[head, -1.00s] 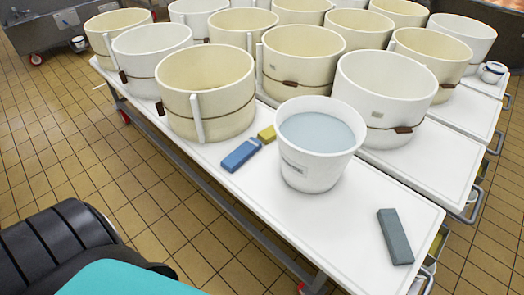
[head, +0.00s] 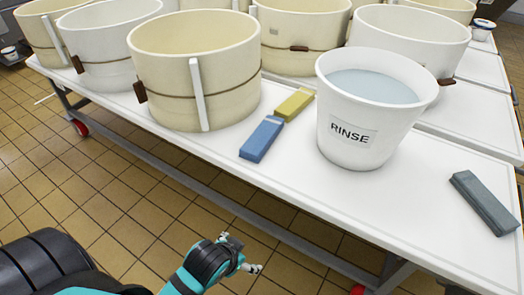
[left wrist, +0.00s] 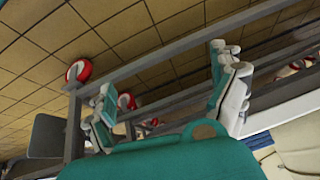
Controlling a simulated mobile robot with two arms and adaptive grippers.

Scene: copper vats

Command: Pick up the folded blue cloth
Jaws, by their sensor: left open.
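The folded blue cloth (head: 262,139) lies flat on the white table (head: 330,205) in the head view, near its front edge. It is between a cream tub and the white RINSE bucket, with a folded yellow cloth (head: 295,104) right behind it. My left gripper (head: 243,254) is open and empty, in front of the table and apart from the cloth, over the floor in the picture. My right gripper is not in view.
The RINSE bucket (head: 368,135) of water stands right of the cloths. A cream tub (head: 195,110) stands to their left. A folded grey cloth (head: 485,203) lies at the right. Table frame bars and red-wheeled casters (left wrist: 85,71) lie before my left wrist camera.

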